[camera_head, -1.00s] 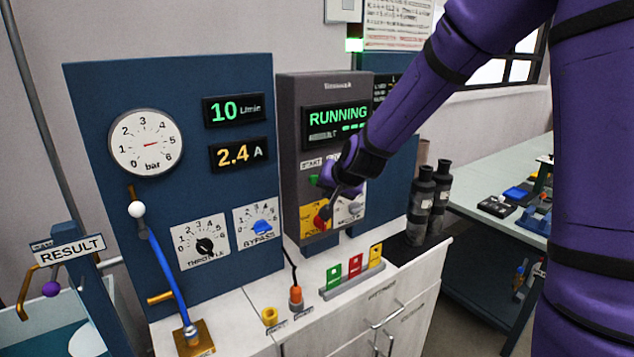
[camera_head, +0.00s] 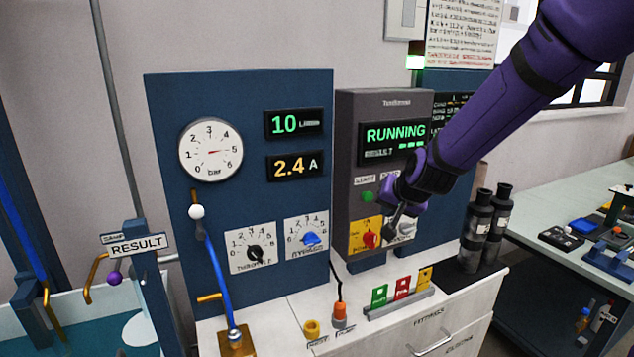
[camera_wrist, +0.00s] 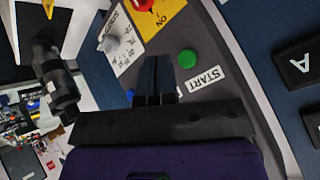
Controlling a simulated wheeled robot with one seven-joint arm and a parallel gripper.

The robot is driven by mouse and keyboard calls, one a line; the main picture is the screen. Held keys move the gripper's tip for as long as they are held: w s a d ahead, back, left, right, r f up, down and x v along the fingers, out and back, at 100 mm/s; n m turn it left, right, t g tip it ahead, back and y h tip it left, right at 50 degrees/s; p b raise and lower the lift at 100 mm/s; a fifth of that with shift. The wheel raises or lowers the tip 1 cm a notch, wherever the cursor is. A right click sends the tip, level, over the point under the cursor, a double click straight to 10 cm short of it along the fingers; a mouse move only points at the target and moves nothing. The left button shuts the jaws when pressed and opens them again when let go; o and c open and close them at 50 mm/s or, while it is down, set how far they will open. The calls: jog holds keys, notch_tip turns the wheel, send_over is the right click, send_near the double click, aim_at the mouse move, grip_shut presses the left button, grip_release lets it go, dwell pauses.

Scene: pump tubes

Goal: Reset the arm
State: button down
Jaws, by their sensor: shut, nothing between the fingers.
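My gripper (camera_head: 393,226) is at the front of the grey control box (camera_head: 388,98), close to its lower part, and it is shut and empty. The display (camera_head: 395,132) reads RUNNING. I cannot tell whether the fingertips touch the panel.
A blue panel (camera_head: 165,120) with a gauge (camera_head: 210,150), displays and knobs stands left. Colored tags (camera_head: 402,288) and orange and yellow fittings are on the counter below. Two dark bottles (camera_head: 478,230) stand right of the box. A cluttered table (camera_head: 545,195) is further right.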

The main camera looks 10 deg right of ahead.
jog(key=s+d+r+n+g, duration=0.1)
jog(key=s+r, duration=0.3)
jog(key=s, duration=0.7)
jog(key=s+d+r+n+g+h, duration=0.1)
jog(key=s+d+r, duration=0.2)
jog(key=s, duration=0.8)
jog(key=s+d+r+n+g, duration=0.1)
jog(key=s+d+r+n, duration=0.1)
jog(key=s+r, duration=0.4)
jog(key=s, duration=0.5)
jog(key=shift+d+h, duration=0.3)
jog(key=shift+h, duration=0.1)
